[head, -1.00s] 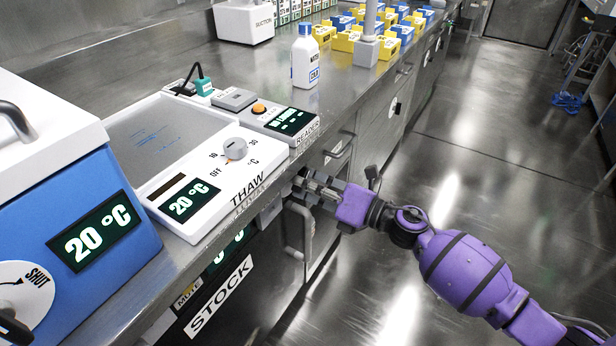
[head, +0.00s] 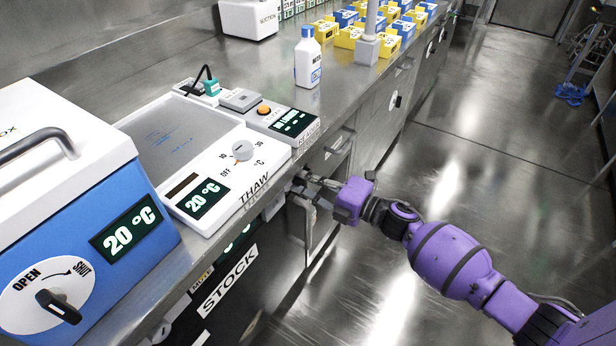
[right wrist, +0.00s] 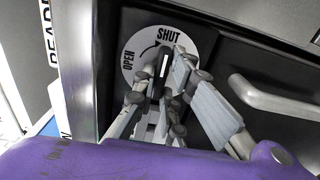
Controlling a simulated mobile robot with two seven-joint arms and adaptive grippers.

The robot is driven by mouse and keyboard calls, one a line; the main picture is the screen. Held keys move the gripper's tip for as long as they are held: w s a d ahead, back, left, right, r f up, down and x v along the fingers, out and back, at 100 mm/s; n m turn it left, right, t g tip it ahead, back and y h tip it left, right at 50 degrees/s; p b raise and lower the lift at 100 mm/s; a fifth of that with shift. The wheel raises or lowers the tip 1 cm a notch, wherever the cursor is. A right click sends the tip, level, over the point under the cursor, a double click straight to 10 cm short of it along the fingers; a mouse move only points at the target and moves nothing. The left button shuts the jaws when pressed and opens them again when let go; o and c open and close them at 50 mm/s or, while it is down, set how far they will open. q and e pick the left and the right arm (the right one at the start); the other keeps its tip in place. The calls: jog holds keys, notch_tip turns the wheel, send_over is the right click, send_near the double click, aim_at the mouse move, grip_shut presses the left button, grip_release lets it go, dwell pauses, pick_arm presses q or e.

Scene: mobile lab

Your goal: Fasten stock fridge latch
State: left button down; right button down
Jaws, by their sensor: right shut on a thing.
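The stock fridge is under the counter, with a STOCK label (head: 228,281) on its dark front. My right gripper (head: 312,186) is at the fridge front below the counter edge. In the right wrist view, the latch is a white dial (right wrist: 130,48) marked OPEN and SHUT with a dark lever (right wrist: 164,60). The lever's visible end with a white stripe points up, roughly towards SHUT. My right gripper (right wrist: 168,78) is shut on the lever, and its fingers hide the lower part of the dial. My left gripper is not in view.
A metal door handle (right wrist: 270,101) is just right of the gripper. The thaw plate (head: 207,165), reader (head: 290,122), white bottle (head: 307,62) and a blue box (head: 120,232) with its own OPEN/SHUT dial stand on the counter above.

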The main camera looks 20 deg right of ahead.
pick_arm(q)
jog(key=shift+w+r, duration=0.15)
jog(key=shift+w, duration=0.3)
pick_arm(e)
jog(key=c, duration=1.8)
grip_release()
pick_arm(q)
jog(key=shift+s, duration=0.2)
pick_arm(e)
jog(key=v, duration=1.2)
